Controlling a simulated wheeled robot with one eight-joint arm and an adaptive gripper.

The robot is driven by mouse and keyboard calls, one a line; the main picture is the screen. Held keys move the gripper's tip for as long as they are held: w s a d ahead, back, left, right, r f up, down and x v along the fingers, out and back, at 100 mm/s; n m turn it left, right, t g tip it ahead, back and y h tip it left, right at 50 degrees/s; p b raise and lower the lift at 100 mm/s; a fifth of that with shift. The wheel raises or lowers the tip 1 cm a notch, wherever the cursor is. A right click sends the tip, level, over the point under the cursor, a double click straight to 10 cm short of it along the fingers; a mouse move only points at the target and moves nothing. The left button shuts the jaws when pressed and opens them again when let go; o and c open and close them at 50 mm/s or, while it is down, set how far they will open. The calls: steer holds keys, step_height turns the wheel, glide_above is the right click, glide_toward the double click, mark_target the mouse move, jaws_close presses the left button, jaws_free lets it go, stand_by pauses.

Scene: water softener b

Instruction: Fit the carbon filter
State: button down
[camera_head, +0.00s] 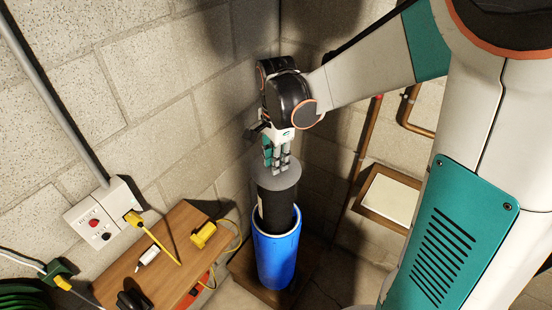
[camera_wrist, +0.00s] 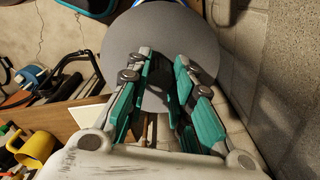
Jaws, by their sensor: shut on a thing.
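The carbon filter is a black cylinder (camera_head: 275,208) with a wide grey disc on top (camera_head: 284,178). It stands roughly upright, its lower part inside the open blue housing (camera_head: 275,262) and its upper part above the rim. How deep it sits is hidden. My gripper (camera_head: 277,165) points down at the disc, its fingers closed in at the top of the filter. The wrist view shows the green fingers (camera_wrist: 163,60) over the disc (camera_wrist: 185,25), with a sliver of blue beyond it. The exact part gripped is hidden by the fingers.
Block walls stand close behind and left of the housing. A wooden shelf (camera_head: 150,255) with yellow plugs and small items is at lower left, below a wall socket (camera_head: 100,215). Copper pipes (camera_head: 362,165) and a white panel in a wooden frame (camera_head: 389,199) are at right.

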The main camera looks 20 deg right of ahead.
step_height(320, 180, down, 18)
steer(key=b, duration=1.4)
steer(key=shift+f, duration=0.2)
stand_by(5.6)
